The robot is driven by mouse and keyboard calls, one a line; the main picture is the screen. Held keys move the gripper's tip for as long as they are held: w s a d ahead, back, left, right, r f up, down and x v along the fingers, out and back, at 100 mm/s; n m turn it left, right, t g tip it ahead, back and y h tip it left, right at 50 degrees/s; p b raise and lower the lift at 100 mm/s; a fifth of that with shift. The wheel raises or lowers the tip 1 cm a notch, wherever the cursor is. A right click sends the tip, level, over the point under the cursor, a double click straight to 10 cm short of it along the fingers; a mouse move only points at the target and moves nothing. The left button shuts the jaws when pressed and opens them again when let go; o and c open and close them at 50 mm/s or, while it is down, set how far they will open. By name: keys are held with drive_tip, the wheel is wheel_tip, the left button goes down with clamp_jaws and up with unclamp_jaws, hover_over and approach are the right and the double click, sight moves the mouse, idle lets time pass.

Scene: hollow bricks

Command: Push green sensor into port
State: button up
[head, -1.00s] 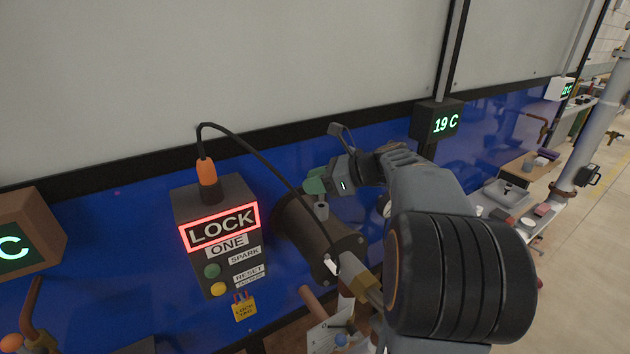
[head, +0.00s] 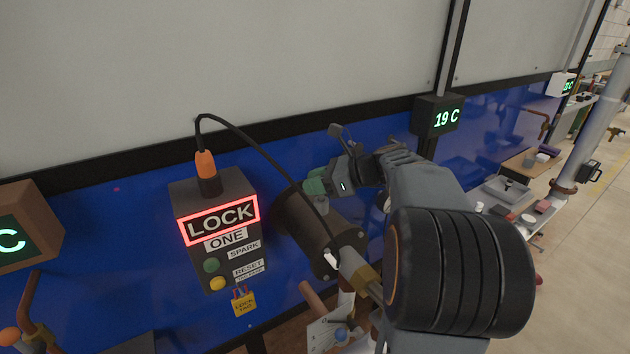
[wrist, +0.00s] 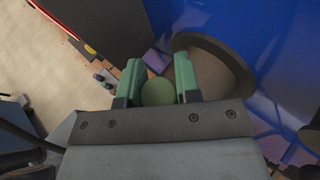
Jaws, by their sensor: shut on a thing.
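My gripper (head: 320,184) is over the upper side of a dark cylinder (head: 318,232) on the blue bench wall. In the wrist view, its two green-padded fingers (wrist: 159,80) are closed around the rounded green sensor (wrist: 158,93). The cylinder shows as a brown round body (wrist: 213,75) just beyond the fingers. The sensor's lower end and the port are hidden, so I cannot tell how deep the sensor sits.
A box with a lit red LOCK sign (head: 218,218) stands left of the cylinder. A black cable (head: 252,140) arches from its orange plug (head: 206,164) across the cylinder. A 19 C display (head: 437,116) is on the wall at right.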

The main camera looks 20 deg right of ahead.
drive_tip(key=shift+f+b, duration=0.6)
drive_tip(key=shift+f, duration=0.6)
drive_tip(key=o, duration=1)
drive_tip(key=shift+r, duration=0.1)
drive_tip(key=b+v, duration=0.1)
drive_tip(key=v, duration=1.2)
drive_tip(key=shift+s+d, duration=0.25)
drive_tip(key=shift+s, duration=0.1)
